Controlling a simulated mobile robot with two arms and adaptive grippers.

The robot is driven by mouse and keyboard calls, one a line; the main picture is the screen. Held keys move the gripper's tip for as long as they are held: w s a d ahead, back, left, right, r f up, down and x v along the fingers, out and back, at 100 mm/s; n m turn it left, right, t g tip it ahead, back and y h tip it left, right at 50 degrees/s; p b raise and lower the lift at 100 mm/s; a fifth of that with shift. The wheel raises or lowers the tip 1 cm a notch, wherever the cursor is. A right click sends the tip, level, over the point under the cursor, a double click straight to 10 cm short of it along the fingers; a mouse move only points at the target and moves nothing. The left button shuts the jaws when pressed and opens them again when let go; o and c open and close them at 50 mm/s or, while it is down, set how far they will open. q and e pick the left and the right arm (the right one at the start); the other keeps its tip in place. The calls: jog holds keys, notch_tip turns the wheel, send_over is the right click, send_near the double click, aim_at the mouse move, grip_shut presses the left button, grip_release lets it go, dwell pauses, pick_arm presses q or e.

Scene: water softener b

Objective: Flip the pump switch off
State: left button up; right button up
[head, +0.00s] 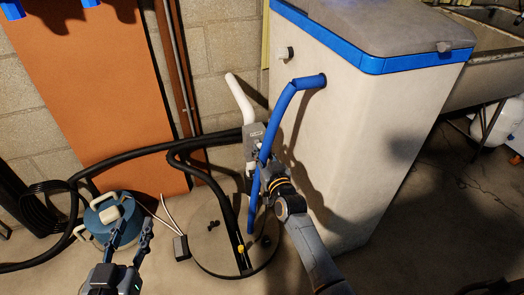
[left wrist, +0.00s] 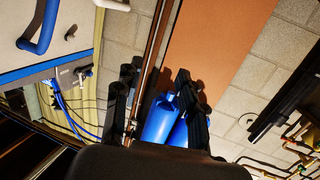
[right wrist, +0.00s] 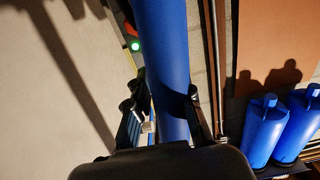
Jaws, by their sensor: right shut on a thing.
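My right gripper (head: 268,172) is at the blue pipe (head: 284,112) that bends out of the white tank. In the right wrist view the pipe (right wrist: 162,50) runs between its fingers, and the gripper is shut on it. A grey box (head: 253,138) with a white pipe on top is just behind the blue pipe. A red-orange part with a lit green light (right wrist: 135,46) shows beside the pipe in the right wrist view, partly hidden. I cannot tell for sure which part is the pump switch. My left gripper (head: 132,224) is open and empty, low at the left; its fingers are apart.
The white tank (head: 370,130) with a blue band stands at right. A round lid (head: 208,250) with black hoses lies on the floor. A blue pump-like unit (head: 103,218) is near my left gripper. A small grey box (head: 181,247) with white cords lies between. An orange panel (head: 90,80) covers the wall.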

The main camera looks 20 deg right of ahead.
jog(key=shift+f, duration=0.4)
jog(key=shift+s+f, duration=0.1)
jog(key=shift+f, duration=0.2)
pick_arm(q)
jog(key=shift+w+d+r+t, duration=0.1)
jog(key=shift+d+r+t, duration=0.05)
jog(key=shift+r+t, duration=0.6)
pick_arm(e)
jog(key=shift+f, duration=0.15)
pick_arm(q)
jog(key=shift+r, duration=0.15)
pick_arm(e)
jog(key=shift+f+b, duration=0.5)
grip_shut()
pick_arm(q)
jog(key=shift+w+d+r+t+h, duration=0.15)
jog(key=shift+r+t+h, duration=0.3)
jog(key=shift+r, duration=0.6)
pick_arm(e)
jog(key=shift+r, duration=0.15)
pick_arm(q)
jog(key=shift+s+d+r+t, duration=0.15)
jog(key=shift+r+t, duration=0.2)
jog(key=shift+r, duration=0.25)
jog(key=shift+s+r+t, duration=0.1)
jog(key=shift+r+t, duration=0.25)
jog(key=shift+r, duration=0.25)
pick_arm(e)
jog(key=shift+f, duration=0.45)
